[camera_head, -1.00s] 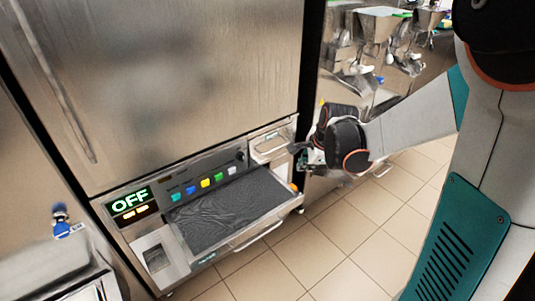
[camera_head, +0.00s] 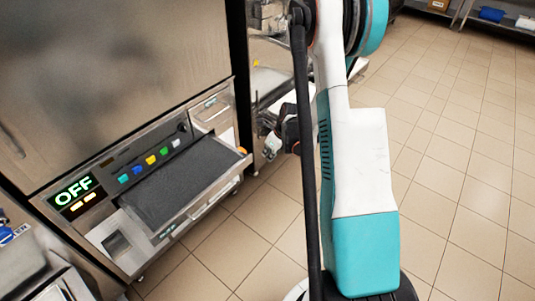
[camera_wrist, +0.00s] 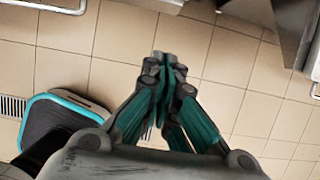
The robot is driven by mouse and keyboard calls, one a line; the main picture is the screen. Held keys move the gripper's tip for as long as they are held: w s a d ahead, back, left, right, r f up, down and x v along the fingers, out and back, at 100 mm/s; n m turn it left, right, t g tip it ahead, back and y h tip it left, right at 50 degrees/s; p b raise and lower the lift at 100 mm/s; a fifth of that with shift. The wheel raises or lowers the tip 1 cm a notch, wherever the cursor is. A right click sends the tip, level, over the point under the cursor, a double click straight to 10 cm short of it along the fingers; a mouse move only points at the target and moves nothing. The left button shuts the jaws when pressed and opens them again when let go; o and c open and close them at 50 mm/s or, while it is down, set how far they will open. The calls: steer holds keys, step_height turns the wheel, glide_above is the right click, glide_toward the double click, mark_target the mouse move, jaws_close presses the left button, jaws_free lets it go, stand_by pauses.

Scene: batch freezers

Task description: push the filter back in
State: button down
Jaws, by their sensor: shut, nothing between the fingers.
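The filter (camera_head: 190,178) is a dark grey mesh panel in a steel-framed tray at the bottom of the freezer. It sticks out of the front, with a bar handle (camera_head: 213,200) along its outer edge. My gripper (camera_head: 268,148) is small and partly hidden by my arm in the head view, to the right of the filter and apart from it. In the wrist view my gripper (camera_wrist: 165,62) has its fingers together, with nothing between them, above the tiled floor. The filter panel itself cannot be made out in the wrist view.
The freezer's control strip has an OFF display (camera_head: 74,190) and coloured buttons (camera_head: 150,160). A metal bar handle (camera_wrist: 48,5) shows at the wrist view's top left, and steel equipment (camera_wrist: 290,30) at its top right. Tiled floor (camera_head: 460,200) is open to the right.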

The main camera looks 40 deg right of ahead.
steer(key=w+a+f+b, duration=0.1)
steer(key=w+f+b, duration=0.2)
steer(key=w+f, duration=0.3)
steer(key=shift+w+a+f+b, duration=0.15)
steer(key=shift+w+a+b, duration=0.2)
steer(key=shift+b, duration=0.05)
steer(key=shift+w, duration=0.1)
